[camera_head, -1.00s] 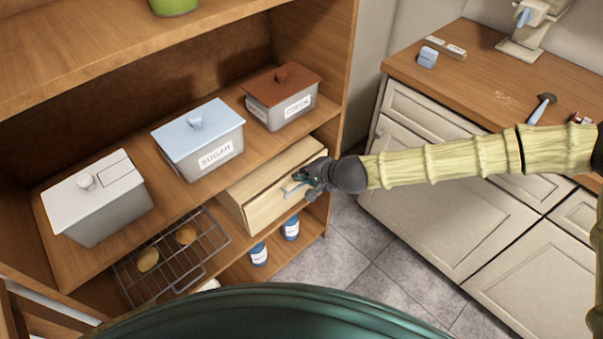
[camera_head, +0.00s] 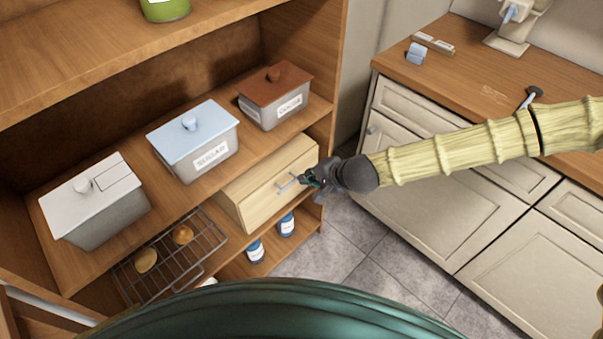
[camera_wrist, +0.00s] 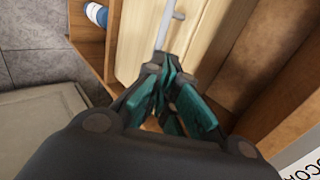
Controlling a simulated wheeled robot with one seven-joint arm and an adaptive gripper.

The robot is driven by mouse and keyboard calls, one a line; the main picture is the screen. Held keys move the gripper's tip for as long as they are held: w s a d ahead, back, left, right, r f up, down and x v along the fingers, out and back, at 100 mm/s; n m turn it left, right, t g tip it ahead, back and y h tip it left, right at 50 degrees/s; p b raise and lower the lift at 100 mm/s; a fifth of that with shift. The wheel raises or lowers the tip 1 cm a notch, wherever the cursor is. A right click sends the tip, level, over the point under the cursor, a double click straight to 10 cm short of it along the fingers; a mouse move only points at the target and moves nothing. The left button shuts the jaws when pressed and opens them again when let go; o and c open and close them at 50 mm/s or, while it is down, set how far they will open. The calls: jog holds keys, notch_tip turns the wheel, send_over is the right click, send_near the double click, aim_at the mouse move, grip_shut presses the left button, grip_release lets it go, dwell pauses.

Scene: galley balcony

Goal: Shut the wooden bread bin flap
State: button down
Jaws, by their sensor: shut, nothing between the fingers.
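The pale wooden bread bin (camera_head: 246,187) sits on the middle shelf, at its right end. Its flap (camera_head: 270,200) carries a thin grey bar handle (camera_head: 287,183) and looks nearly flush with the bin; I cannot tell if a small gap is left. The flap (camera_wrist: 140,35) and handle (camera_wrist: 167,24) also show in the wrist view. My gripper (camera_head: 308,180) is shut and empty, close to the handle's right end. In the wrist view, its teal fingers (camera_wrist: 163,78) are together just below the handle; contact is unclear.
Sugar (camera_head: 205,155), cocoa (camera_head: 283,102) and white-lidded (camera_head: 105,215) tins stand on the shelf above. A wire rack (camera_head: 200,262) with buns is left of the bin. Blue-and-white jars (camera_head: 256,251) stand below. A cabinet (camera_head: 440,170) is at right; floor lies between.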

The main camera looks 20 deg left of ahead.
jog(key=v, duration=0.7)
jog(key=shift+f, duration=0.15)
dwell(0.3)
jog(key=s+d+f+n+g+h+p, duration=0.2)
jog(key=s+d+f+h+p, duration=0.15)
jog(key=s+d+f, duration=1.1)
jog(key=s+d+f+h, duration=0.1)
jog(key=s+d, duration=0.3)
jog(key=d, duration=0.3)
jog(key=s+d+f+n+g+h+p, duration=0.1)
jog(key=s+d, duration=0.3)
jog(key=d, duration=0.4)
jog(key=s+d+f+n+h+p, duration=0.1)
jog(key=s+d+h, duration=0.1)
jog(key=s+d, duration=0.2)
jog(key=d, duration=0.3)
jog(key=shift+s+d+g+h, duration=0.3)
jog(key=shift+s+h, duration=0.05)
